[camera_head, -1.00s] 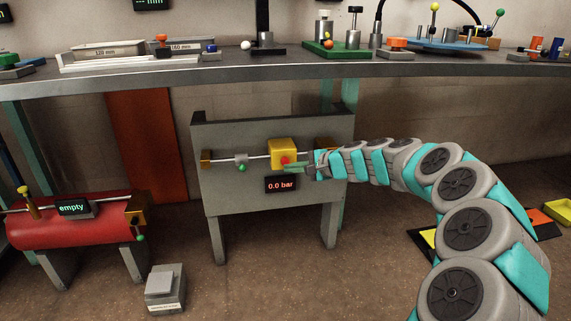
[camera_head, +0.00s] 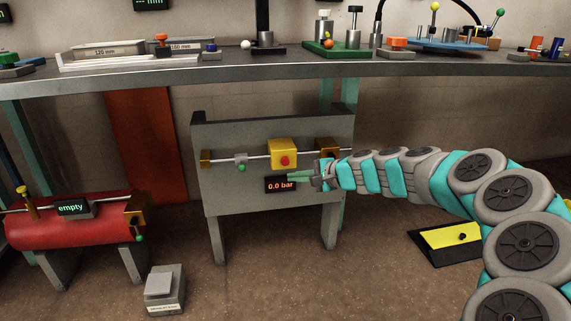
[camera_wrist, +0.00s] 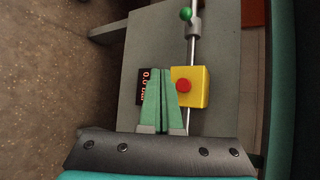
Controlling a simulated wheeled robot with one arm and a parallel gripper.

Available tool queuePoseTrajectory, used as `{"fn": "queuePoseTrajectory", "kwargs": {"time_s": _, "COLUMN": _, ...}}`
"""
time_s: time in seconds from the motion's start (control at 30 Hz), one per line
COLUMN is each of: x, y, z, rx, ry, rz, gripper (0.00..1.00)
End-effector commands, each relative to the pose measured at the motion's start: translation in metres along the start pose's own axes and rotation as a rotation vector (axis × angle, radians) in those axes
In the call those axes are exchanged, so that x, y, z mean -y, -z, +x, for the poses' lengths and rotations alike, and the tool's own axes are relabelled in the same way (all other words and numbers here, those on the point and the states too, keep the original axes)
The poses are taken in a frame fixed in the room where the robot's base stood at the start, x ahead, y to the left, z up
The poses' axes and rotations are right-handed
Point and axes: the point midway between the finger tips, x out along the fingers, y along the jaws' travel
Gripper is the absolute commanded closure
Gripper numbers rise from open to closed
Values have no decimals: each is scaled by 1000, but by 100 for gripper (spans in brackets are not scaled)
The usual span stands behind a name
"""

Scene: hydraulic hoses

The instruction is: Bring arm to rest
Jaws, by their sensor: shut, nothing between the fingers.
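My gripper (camera_head: 294,178) is shut and empty, its green fingers together in front of the grey panel stand (camera_head: 235,190). In the wrist view the closed fingers (camera_wrist: 160,75) point at the panel, beside a yellow box (camera_wrist: 205,88) with a red button (camera_wrist: 184,86). The yellow box (camera_head: 283,153) sits on a metal rod in the head view, just above and left of my fingers. A display (camera_head: 281,185) reading 0.0 bar is below the box, and my fingers overlap its upper right part. The fingers look apart from the button.
A long workbench (camera_head: 250,75) with trays and fittings spans the back above the panel. A red tank (camera_head: 75,220) with an "empty" display (camera_head: 74,207) stands at left. A grey pedal box (camera_head: 165,288) is on the floor.

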Motion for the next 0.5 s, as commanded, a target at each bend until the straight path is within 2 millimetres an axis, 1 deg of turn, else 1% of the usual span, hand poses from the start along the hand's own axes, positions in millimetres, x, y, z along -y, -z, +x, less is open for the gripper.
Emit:
{"fn": "queuePoseTrajectory", "kwargs": {"time_s": 0.4, "x": 1, "y": -1, "z": 0, "rx": 1, "ry": 0, "rz": -3, "gripper": 100}}
{"fn": "queuePoseTrajectory", "kwargs": {"time_s": 0.47, "x": 2, "y": -7, "z": -3, "rx": 8, "ry": -6, "rz": -16, "gripper": 100}}
{"fn": "queuePoseTrajectory", "kwargs": {"time_s": 0.5, "x": 4, "y": -15, "z": -6, "rx": 19, "ry": -14, "rz": -35, "gripper": 100}}
